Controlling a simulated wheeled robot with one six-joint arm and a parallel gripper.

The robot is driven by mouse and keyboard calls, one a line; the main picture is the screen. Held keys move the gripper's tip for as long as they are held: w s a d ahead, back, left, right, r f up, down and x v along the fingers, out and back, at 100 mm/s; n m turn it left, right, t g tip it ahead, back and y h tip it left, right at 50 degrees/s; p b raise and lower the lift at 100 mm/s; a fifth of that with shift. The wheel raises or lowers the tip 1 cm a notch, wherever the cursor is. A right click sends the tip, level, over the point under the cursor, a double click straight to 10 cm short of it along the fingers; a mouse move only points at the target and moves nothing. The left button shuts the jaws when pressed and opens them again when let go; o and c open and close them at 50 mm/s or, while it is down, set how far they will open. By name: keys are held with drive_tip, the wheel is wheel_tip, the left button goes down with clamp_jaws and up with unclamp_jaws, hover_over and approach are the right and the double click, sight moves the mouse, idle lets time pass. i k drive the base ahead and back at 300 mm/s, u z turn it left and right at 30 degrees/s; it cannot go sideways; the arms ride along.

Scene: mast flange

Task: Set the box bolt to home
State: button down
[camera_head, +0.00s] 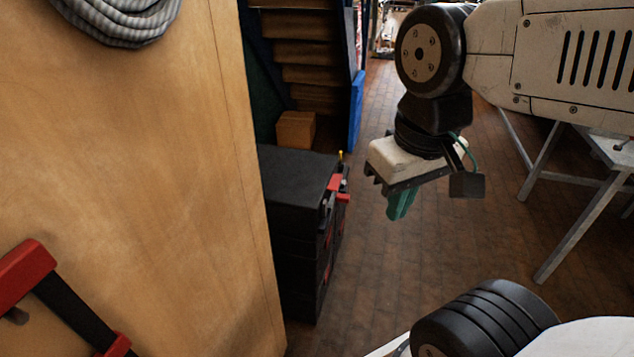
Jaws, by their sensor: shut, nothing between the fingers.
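My gripper (399,208) hangs in the upper middle of the head view, with teal fingers pointing down. The fingers are together with nothing seen between them. It is apart from everything, in front of the wooden floor. I cannot make out a box bolt for certain. A black box or chest (296,178) stands to the left of my gripper, with red parts (337,188) on its right side. A small yellow-tipped upright piece shows by its top right corner. The details there are too small to tell, and a wooden panel hides the box's left side.
The large wooden panel (150,180) fills the left, with a coiled grey rope (118,22) above and a red-and-black clamp-like tool (28,272) below. Shelves with a cardboard box (296,130) stand behind. A grey metal-legged table (580,220) is at right. The floor (390,270) between is clear.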

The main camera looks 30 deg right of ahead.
sight(335, 195)
drive_tip(key=z, duration=0.35)
drive_tip(key=i, duration=1)
drive_tip(key=z, duration=0.7)
